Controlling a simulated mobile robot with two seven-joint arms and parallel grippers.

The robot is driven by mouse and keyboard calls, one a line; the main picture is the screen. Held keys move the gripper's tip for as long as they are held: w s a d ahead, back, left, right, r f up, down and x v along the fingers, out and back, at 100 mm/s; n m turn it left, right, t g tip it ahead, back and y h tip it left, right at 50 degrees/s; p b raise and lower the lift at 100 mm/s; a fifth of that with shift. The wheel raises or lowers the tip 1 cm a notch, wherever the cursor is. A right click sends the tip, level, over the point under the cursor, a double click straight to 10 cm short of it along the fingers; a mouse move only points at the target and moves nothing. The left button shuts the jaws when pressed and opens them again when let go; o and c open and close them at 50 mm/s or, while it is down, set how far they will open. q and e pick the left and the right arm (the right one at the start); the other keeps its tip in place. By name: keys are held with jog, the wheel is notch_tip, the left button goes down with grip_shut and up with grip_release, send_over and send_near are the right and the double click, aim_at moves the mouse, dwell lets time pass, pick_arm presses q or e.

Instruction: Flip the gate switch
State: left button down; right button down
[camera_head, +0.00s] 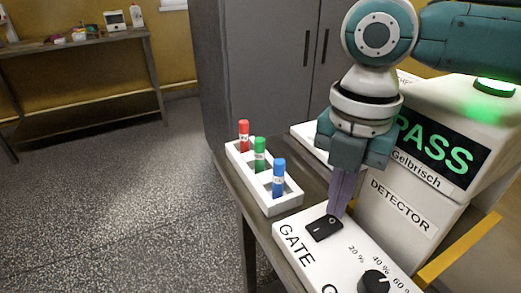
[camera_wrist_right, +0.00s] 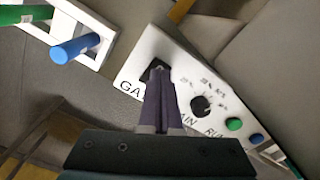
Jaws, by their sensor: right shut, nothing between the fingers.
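The gate switch (camera_head: 324,228) is a black rocker on a white panel (camera_head: 301,238), beside the printed word GATE. My right gripper (camera_head: 336,213) points down with its fingers closed together and nothing between them. Its fingertips are at the right end of the switch in the head view; I cannot tell whether they touch it. In the right wrist view the fingertips (camera_wrist_right: 157,72) overlap the switch (camera_wrist_right: 153,70) and hide much of it. My left gripper is not in view.
The panel also bears a black knob (camera_head: 374,281). A white rack (camera_head: 273,204) holds red, green and blue markers left of my right gripper. The detector (camera_head: 410,207) stands close on the right, its screen reading PASS. Green and blue buttons (camera_wrist_right: 234,124) show in the wrist view.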

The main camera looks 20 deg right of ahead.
aim_at(333, 221)
jog(key=shift+f+b, duration=0.55)
jog(key=shift+f, duration=0.4)
dwell(0.5)
notch_tip(333, 221, up, 7)
jog(key=p, duration=0.8)
jog(key=shift+r, duration=0.1)
dwell(0.3)
